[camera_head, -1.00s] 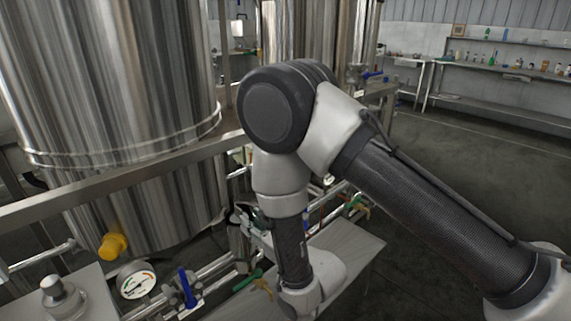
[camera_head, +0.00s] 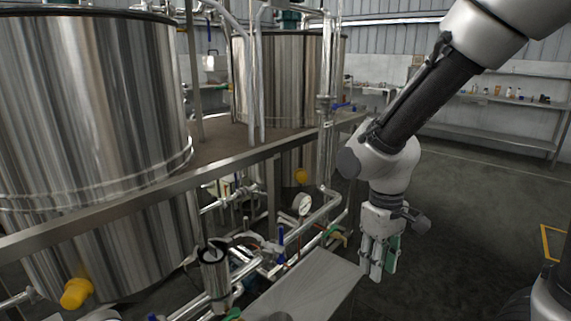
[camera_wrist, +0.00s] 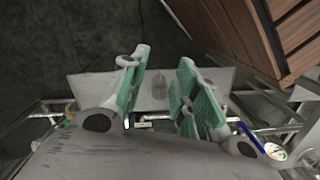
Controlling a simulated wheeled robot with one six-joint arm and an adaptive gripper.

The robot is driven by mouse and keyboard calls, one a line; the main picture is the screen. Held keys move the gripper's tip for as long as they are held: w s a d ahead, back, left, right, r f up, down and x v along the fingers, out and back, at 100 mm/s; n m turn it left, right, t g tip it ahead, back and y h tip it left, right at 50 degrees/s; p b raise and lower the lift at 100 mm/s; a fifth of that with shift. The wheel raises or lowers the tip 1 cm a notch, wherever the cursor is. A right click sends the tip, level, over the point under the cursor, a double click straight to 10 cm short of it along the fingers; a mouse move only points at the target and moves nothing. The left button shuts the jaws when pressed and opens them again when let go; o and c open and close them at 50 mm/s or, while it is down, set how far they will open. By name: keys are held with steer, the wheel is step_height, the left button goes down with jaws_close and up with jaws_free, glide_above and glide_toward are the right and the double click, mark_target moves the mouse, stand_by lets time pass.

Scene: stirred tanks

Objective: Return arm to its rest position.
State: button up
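My gripper (camera_head: 380,270) hangs at the lower right of centre in the head view, pointing down, right of the pipework and beside the grey bench plate. In the wrist view my gripper (camera_wrist: 164,60) shows two green-padded fingers standing apart, with nothing between them but the background. My arm comes in from the upper right of the head view, its dark forearm slanting down to the wrist.
Large steel tanks (camera_head: 90,110) (camera_head: 290,75) stand left and centre behind a metal rail (camera_head: 130,203). Valves and a gauge (camera_head: 302,205) sit on pipework by the grey plate (camera_head: 310,290). Open floor (camera_head: 480,200) lies right. Brown slats (camera_wrist: 250,40) show in the wrist view.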

steer(key=s+d+r+m+t, duration=0.2)
steer(key=s+d+r+m, duration=0.1)
steer(key=d+r, duration=0.5)
steer(key=s+d+r+m+t, duration=0.3)
steer(key=s+d+r, duration=0.1)
steer(key=d+r, duration=0.4)
steer(key=shift+d+r, duration=0.3)
steer(key=shift+d, duration=0.15)
